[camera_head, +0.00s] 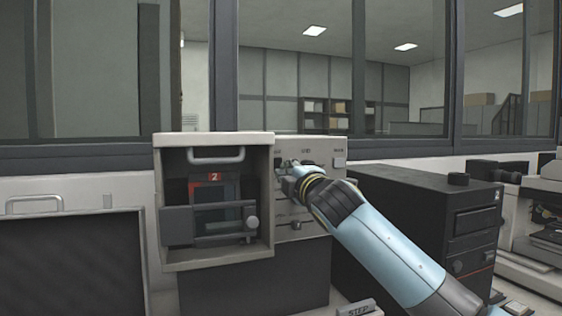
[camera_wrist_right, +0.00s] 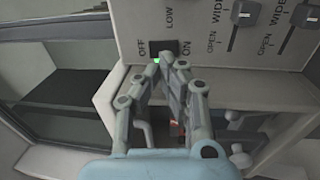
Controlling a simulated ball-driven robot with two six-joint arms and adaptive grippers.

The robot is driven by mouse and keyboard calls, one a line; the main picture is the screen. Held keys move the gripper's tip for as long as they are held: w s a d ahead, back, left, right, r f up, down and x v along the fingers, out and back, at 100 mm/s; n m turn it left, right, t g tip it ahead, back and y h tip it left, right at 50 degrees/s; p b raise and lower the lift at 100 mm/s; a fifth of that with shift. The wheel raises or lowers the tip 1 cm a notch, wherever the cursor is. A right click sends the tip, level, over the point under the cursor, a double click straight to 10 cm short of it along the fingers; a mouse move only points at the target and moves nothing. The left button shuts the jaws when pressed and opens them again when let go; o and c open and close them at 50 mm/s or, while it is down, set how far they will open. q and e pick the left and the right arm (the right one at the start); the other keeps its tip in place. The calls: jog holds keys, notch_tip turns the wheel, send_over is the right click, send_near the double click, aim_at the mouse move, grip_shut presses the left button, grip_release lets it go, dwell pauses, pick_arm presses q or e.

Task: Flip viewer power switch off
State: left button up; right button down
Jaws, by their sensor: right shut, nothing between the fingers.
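The viewer is a beige box whose control panel (camera_head: 325,150) faces me in the head view. In the right wrist view, a black power switch (camera_wrist_right: 158,46) sits between the labels OFF and ON. A small green light (camera_wrist_right: 156,60) shows at its lower edge, beside my fingertips. My right gripper (camera_wrist_right: 168,60) is shut and empty, with its fingertips at the switch and covering part of it. I cannot tell whether they touch it. In the head view the right gripper (camera_head: 288,171) is at the panel's left part and hides the switch. My left gripper is not in view.
Black sliders (camera_wrist_right: 241,18) marked OPEN and WIDE are on the same panel. An open compartment with a handle (camera_head: 216,155) and a red number 2 is left of the panel. A black case (camera_head: 425,205) stands close on the right, behind my right arm.

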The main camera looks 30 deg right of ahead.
aim_at(278, 163)
jog(key=shift+p+x, duration=0.5)
jog(key=shift+x, duration=1.7)
